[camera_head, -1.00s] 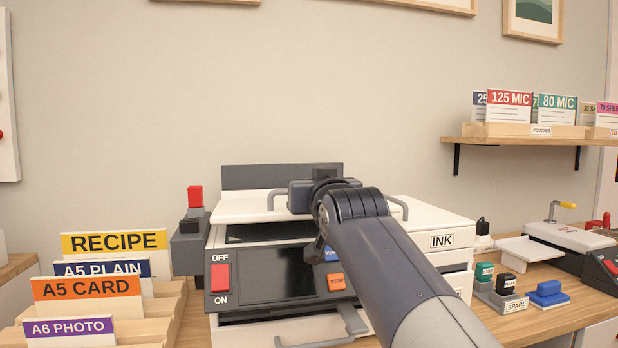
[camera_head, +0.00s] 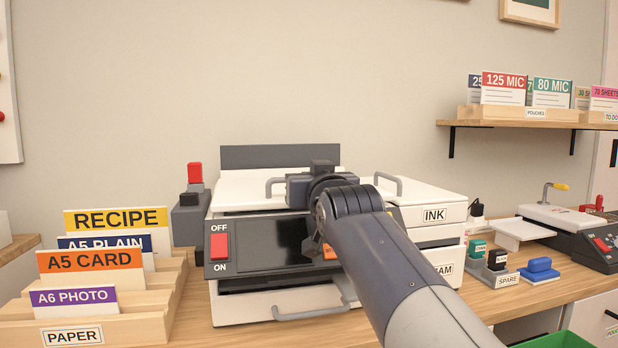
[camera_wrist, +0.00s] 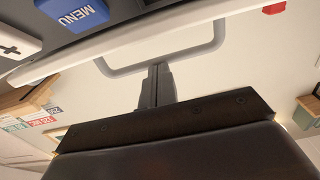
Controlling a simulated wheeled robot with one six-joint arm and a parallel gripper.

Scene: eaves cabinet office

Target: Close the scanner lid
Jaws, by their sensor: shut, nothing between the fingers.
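The scanner lid (camera_head: 240,190) is the white top of the machine in the middle of the head view. It lies flat or nearly flat, its front edge just above the dark control panel (camera_head: 275,242); any slight gap is hard to tell. A grey handle (camera_head: 389,180) shows at both sides of my gripper, and as a loop in the wrist view (camera_wrist: 217,35). My gripper (camera_wrist: 158,72) is shut and empty, its tips over the white lid by the handle. In the head view my wrist hides the lid's middle and the tips; contact cannot be told.
A paper rack (camera_head: 140,325) with several cards stands at the left. A red-topped dark device (camera_head: 190,215) is beside the scanner. Stamps (camera_head: 538,268) and a white-topped machine (camera_head: 570,222) stand at the right. A wall shelf (camera_head: 500,125) is above. A green container (camera_head: 555,341) shows at bottom right.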

